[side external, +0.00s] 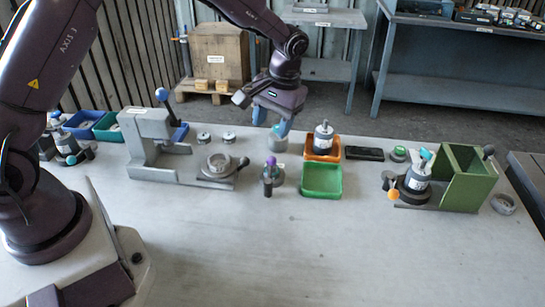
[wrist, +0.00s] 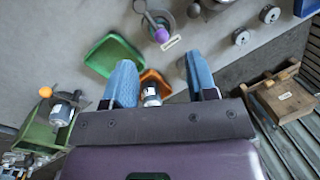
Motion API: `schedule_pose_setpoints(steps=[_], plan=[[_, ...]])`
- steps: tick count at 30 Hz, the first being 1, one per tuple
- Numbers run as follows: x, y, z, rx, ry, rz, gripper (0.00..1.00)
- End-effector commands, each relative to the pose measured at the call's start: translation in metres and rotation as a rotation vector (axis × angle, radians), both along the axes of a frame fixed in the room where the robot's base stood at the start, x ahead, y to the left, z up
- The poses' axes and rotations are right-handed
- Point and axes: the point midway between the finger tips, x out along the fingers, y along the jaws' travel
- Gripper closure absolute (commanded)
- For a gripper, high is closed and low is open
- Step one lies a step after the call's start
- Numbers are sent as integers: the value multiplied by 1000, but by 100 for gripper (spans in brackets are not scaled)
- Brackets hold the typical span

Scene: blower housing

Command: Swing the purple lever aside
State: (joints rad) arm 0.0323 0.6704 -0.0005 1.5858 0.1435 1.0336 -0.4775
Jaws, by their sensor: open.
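The purple lever (side external: 271,162) stands on a small dark round fixture near the middle of the table in the side view. In the wrist view its purple ball (wrist: 161,35) shows at the top centre, on a thin grey arm. My gripper (side external: 271,122) hangs above the table behind the lever, pointing down, with blue fingers. In the wrist view the fingers (wrist: 160,65) are spread wide with nothing held. The ball lies beyond the fingertips and apart from them.
A green tray (side external: 321,181) and an orange tray (side external: 322,146) holding a grey canister stand just right of the lever. A grey bracket fixture (side external: 150,150) with a blue-knobbed handle stands left. A green housing (side external: 466,178) stands right. The front of the table is clear.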

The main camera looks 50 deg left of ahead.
Motion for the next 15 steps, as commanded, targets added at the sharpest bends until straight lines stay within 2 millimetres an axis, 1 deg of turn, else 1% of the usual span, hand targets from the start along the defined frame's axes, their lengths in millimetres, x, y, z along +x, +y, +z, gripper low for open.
schedule_pose_setpoints(steps=[1, 2, 3, 5, 7, 11, 14, 15], plan=[[11, 1, -9, 14, 0, 38, 48], [17, 1, -11, 24, -7, 63, 48], [25, 2, -8, 34, -27, 98, 48], [35, 4, 3, 47, -62, 148, 48], [34, 5, 4, 58, -63, 191, 48], [32, 6, -3, 61, -62, 222, 48], [30, 8, -15, 62, -61, 222, 48], [29, 9, -22, 61, -60, 222, 48]])
